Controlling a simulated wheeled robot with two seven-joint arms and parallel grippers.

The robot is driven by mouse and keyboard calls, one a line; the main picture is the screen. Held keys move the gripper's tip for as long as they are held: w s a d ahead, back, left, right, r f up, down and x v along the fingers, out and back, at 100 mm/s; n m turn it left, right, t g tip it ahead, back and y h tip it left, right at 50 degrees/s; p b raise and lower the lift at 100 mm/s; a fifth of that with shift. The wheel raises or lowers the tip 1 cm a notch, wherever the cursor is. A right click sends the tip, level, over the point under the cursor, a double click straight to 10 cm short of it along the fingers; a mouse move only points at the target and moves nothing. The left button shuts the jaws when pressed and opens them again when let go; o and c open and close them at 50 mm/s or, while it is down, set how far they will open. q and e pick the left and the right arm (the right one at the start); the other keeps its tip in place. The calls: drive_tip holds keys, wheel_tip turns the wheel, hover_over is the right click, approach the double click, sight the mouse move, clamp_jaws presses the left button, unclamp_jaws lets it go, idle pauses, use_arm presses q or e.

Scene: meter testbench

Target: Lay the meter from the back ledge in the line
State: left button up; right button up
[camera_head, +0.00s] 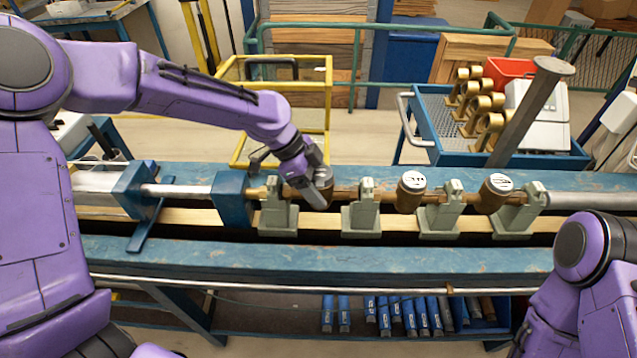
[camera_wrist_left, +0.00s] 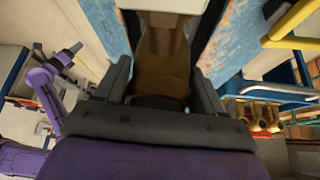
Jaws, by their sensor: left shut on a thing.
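My left gripper (camera_head: 322,192) is shut on a brown meter (camera_head: 316,195) at the line, between the first and second grey-green stands from the left. In the left wrist view the gripper (camera_wrist_left: 160,88) has a finger on each side of the brown meter body (camera_wrist_left: 160,68). The gripper hides much of this meter, so I cannot tell whether it rests fully on the stands. Two more brown meters with white dials, a middle one (camera_head: 410,192) and a right one (camera_head: 494,194), sit in the line. My right arm is at the lower right; its gripper's jaws are not clear.
Grey-green stands (camera_head: 360,218) carry the line along the blue bench (camera_head: 330,256). A blue clamp block (camera_head: 231,197) stands left of the meters. Behind are a blue cart (camera_head: 450,130) with brass parts and a slanted grey post (camera_head: 532,108). The bench's front strip is clear.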

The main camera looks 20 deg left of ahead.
sight(326, 173)
use_arm(q)
drive_tip(key=shift+f, duration=0.25)
idle(0.7)
drive_tip(key=o, duration=1.7)
drive_tip(key=shift+c, duration=0.2)
drive_tip(key=shift+o, duration=0.4)
drive_tip(key=shift+s, duration=0.1)
wheel_tip(326, 173, up, 7)
drive_tip(key=p, duration=0.7)
drive_tip(key=shift+r, duration=0.15)
drive_tip(key=shift+r+p, duration=0.6)
drive_tip(key=shift+r, duration=0.3)
drive_tip(key=shift+f, duration=0.1)
